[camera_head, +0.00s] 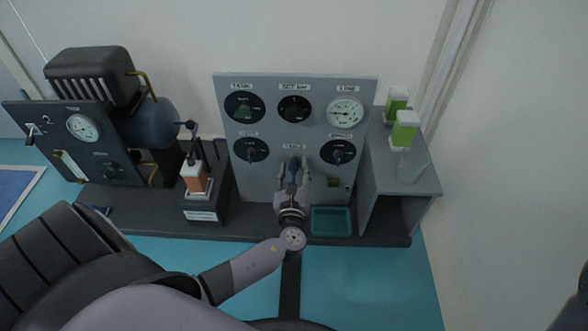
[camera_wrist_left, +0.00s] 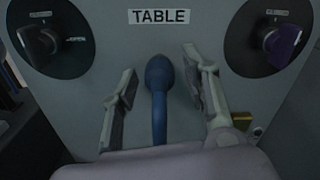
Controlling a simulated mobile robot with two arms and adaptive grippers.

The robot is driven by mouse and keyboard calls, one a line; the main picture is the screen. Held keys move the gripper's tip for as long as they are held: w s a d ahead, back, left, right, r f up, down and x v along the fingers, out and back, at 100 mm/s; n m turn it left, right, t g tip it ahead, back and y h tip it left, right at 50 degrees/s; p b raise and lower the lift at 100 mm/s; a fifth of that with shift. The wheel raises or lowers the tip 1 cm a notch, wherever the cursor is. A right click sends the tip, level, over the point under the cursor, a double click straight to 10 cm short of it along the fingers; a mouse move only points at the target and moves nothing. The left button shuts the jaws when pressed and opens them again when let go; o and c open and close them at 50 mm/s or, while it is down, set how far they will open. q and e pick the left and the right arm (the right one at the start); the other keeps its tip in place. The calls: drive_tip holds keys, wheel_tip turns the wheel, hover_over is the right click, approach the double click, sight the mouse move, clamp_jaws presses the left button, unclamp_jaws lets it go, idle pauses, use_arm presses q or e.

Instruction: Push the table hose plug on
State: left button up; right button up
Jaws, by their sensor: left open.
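The blue hose plug (camera_wrist_left: 159,72) points at the grey panel (camera_wrist_left: 190,45) just below the TABLE label (camera_wrist_left: 159,16). Its blue hose runs down from it out of the bottom of the left wrist view. My left gripper (camera_wrist_left: 158,90) is open, with one finger on each side of the plug and a gap to it on both sides. In the head view my left gripper (camera_head: 292,176) is in front of the lower middle of the panel, and the plug is partly hidden by it. Whether the plug is seated in its port cannot be told. My right gripper is not in view.
Gauges and knobs, such as the LINE gauge (camera_head: 345,112), fill the panel above. A teal tray (camera_head: 331,222) lies at its foot. A compressor (camera_head: 95,80) stands left, and a grey stand (camera_head: 412,170) with green-and-white bottles stands right.

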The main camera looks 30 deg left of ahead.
use_arm(q)
drive_tip(key=v, duration=0.7)
drive_tip(key=shift+s, duration=0.25)
drive_tip(key=shift+d, duration=0.15)
